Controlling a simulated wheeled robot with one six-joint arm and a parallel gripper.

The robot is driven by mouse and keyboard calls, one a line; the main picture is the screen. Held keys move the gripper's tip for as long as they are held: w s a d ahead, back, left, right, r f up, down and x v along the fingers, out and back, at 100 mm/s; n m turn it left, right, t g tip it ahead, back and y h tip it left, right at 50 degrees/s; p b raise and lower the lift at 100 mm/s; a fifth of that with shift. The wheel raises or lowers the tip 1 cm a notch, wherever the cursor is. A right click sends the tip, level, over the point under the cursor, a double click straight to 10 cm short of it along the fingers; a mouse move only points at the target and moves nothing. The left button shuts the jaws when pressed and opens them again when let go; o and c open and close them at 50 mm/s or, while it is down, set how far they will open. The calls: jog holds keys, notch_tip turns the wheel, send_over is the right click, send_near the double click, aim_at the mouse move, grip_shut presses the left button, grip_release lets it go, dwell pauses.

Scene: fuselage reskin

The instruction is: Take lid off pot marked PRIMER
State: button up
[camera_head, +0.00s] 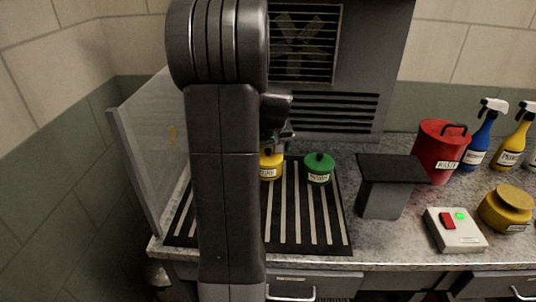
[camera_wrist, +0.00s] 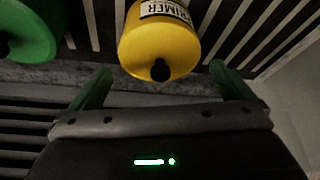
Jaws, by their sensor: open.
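The yellow pot marked PRIMER (camera_wrist: 165,12) is at the top middle of the wrist view, with its yellow lid (camera_wrist: 150,45) and dark knob (camera_wrist: 160,70) facing me. In the head view the yellow pot (camera_head: 269,172) stands on the slatted mat, partly hidden by my arm. My gripper (camera_wrist: 161,75) is open. Its two green fingers are on either side of the knob in the wrist view, and nothing is between them that I can see held. In the head view my gripper (camera_head: 284,142) is just above the yellow pot. I cannot tell whether it touches the lid.
A green pot (camera_head: 319,170) stands right of the yellow one on the striped mat (camera_head: 328,235). A dark-topped grey block (camera_head: 383,200), red bin (camera_head: 436,155), switch box (camera_head: 455,238), ochre jar (camera_head: 507,208) and spray bottles (camera_head: 478,145) stand further right. A clear panel (camera_head: 145,150) edges the left.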

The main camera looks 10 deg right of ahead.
jog(key=shift+w+f, duration=0.25)
jog(key=shift+f, duration=0.35)
jog(key=c, duration=0.8)
jog(key=shift+o, duration=0.2)
jog(key=shift+r, duration=0.15)
